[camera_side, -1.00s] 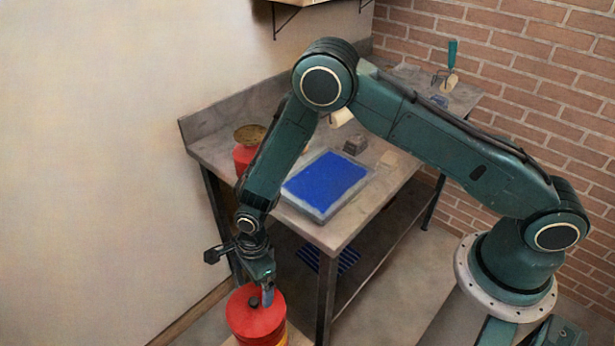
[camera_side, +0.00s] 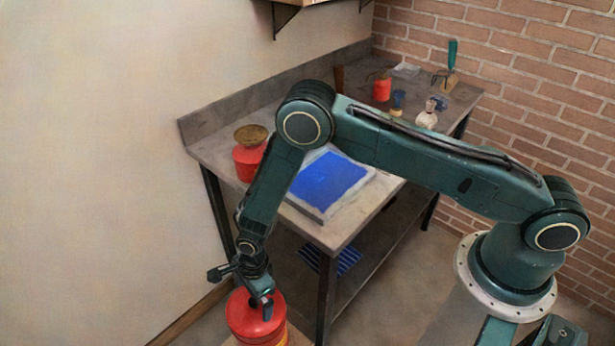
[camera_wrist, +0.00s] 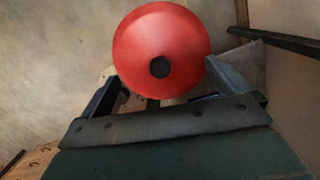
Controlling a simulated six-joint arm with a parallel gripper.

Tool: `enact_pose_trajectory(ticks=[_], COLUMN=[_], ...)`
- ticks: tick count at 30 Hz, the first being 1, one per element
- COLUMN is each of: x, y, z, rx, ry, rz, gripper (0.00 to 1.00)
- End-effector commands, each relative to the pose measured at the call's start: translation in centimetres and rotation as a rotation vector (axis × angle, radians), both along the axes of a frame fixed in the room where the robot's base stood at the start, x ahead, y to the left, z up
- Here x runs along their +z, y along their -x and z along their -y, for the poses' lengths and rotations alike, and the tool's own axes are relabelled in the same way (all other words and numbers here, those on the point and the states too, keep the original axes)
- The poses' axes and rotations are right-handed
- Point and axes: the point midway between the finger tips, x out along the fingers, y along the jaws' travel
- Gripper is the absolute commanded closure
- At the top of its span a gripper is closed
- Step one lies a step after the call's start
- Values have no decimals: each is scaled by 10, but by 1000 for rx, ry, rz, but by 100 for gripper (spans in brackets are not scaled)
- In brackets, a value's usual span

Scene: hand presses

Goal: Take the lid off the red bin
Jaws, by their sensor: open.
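The red bin (camera_side: 258,331) stands at the bottom of the side view, low beside the workbench. Its round red lid (camera_side: 243,312) sits on top of it. In the wrist view the lid (camera_wrist: 150,35) fills the top middle, with a dark round knob (camera_wrist: 160,68) at its centre. My gripper (camera_side: 263,300) is right over the lid, pointing down at the knob. In the wrist view its two fingers (camera_wrist: 167,80) are apart, one on each side, with the knob between and beyond them. I cannot tell whether the fingers touch the knob or lid.
The workbench (camera_side: 215,150) holds a blue pad in a grey tray (camera_side: 330,182), and a red can with a brassy top (camera_side: 248,160). Several small items, including a red bottle (camera_side: 382,88) and a white bottle (camera_side: 427,115), stand at the back. A wall is close on the left.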

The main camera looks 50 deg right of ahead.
Motion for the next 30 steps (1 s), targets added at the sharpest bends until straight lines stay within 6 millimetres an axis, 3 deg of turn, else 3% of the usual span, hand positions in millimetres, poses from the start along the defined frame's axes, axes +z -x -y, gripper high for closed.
enact_pose_trajectory(ticks=[9, 26, 30], x=[-28, -31, -31], y=[-1, -1, -1], z=[-4, -4, -4], rx=[0, 0, 0], ry=[0, 0, 0], rz=[-1, -1, -1], gripper=[0, 0, 24])
